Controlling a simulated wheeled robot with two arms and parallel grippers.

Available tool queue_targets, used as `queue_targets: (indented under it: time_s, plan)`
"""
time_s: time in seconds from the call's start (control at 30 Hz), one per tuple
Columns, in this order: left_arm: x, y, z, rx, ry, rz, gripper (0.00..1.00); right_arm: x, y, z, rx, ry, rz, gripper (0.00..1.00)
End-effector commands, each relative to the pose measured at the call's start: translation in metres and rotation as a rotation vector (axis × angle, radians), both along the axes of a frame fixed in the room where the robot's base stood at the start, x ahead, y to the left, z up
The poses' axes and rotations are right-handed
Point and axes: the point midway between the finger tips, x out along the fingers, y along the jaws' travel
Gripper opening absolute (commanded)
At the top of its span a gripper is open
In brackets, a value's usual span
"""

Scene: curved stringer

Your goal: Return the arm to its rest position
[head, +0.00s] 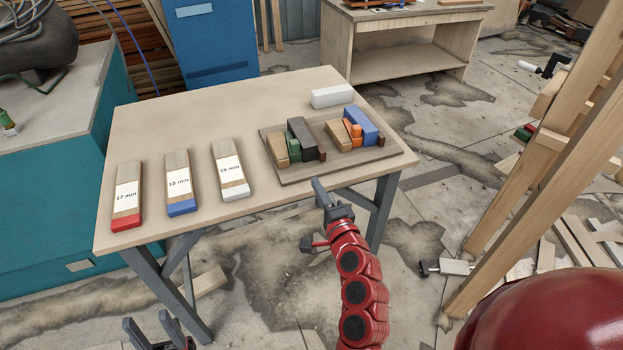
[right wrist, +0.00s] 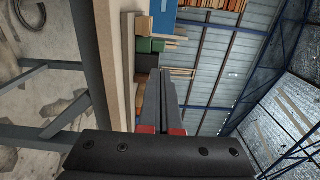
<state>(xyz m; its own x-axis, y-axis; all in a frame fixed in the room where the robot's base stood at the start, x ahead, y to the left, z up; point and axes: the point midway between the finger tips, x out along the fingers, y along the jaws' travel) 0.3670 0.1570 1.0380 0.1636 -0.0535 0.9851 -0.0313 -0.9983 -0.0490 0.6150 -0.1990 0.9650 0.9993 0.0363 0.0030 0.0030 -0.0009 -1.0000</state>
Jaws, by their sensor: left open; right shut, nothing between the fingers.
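My right gripper (head: 318,186) is at the end of the red arm, just off the table's front edge and below the tray. Its fingers are together and empty, as the right wrist view also shows (right wrist: 162,100). My left gripper (head: 147,324) is low at the bottom left, in front of the table. Its two fingers are apart with nothing between them. Both grippers are clear of the blocks.
The table (head: 150,120) carries three labelled wooden pieces with red (head: 126,222), blue (head: 181,207) and white (head: 236,193) ends. A tray (head: 300,175) holds several coloured blocks beside a white block (head: 332,96). A wooden frame (head: 530,170) stands at right.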

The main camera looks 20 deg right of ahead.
Motion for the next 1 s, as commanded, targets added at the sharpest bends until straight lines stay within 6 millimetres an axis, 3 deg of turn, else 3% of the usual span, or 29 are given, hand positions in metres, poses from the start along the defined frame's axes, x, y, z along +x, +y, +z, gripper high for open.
queue_targets:
  time_s: [0.37,0.47,0.63,0.83,1.0]
  plan:
    - [0.000,0.000,-0.002,0.000,0.000,0.000,0.50,-0.009,-0.003,-0.002,-0.016,-0.004,-0.017,0.00]
    - [0.000,0.000,-0.002,0.000,0.000,0.000,0.50,-0.008,-0.015,-0.006,-0.083,-0.025,-0.087,0.00]
    - [0.000,0.000,-0.002,0.000,0.000,0.000,0.50,-0.016,-0.048,-0.007,-0.339,-0.119,-0.313,0.00]
    - [0.000,0.000,-0.002,0.000,0.000,0.000,0.50,-0.056,-0.063,0.022,-0.723,-0.324,-0.590,0.00]
    - [0.000,0.000,-0.002,0.000,0.000,0.000,0.50,-0.111,-0.039,0.053,-1.019,-0.579,-0.787,0.00]
